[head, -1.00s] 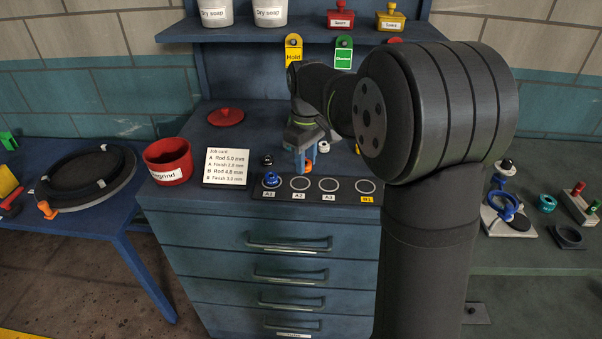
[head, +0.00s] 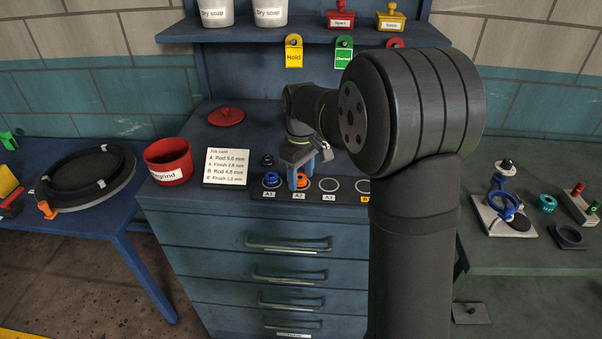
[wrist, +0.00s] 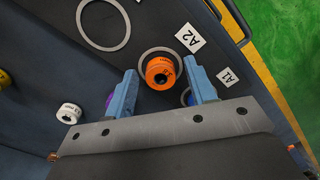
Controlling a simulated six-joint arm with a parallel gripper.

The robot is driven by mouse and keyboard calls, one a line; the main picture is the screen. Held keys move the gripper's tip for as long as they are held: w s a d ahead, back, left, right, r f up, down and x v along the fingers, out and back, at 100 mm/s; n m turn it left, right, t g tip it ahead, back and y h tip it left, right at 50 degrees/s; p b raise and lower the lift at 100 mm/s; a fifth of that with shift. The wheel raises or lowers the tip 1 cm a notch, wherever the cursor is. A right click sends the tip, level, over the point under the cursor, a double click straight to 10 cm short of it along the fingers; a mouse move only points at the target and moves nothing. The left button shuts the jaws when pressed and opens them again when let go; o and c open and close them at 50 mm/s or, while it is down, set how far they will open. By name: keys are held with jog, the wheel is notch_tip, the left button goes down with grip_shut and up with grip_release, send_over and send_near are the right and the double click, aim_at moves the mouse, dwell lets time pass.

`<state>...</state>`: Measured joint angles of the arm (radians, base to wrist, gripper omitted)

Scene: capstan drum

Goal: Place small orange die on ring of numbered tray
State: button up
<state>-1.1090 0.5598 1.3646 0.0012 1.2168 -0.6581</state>
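The small orange die (head: 302,181) is at ring A2 of the dark numbered tray (head: 314,191). In the wrist view the orange die (wrist: 160,72) is a round piece with a dark hole, and ring A2 (wrist: 145,56) shows around its upper left side. I cannot tell whether its underside touches the tray. My gripper (wrist: 160,66) is open, with a blue finger on each side of the die. A gap shows on the left; the right finger is very close. In the head view my gripper (head: 302,172) is low over A2.
A blue die (head: 271,179) sits on ring A1, left of the orange die. Ring A3 (head: 329,185) is empty. A white die (wrist: 69,113) stands behind the tray. A job card (head: 227,167) and red tub (head: 168,162) stand left.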

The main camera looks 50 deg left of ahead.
aim_at(301, 177)
notch_tip(301, 177, up, 12)
jog(key=shift+r, duration=0.2)
dwell(0.5)
jog(key=shift+f, duration=0.1)
notch_tip(301, 177, down, 12)
jog(key=shift+r, duration=2)
jog(key=shift+f, duration=0.1)
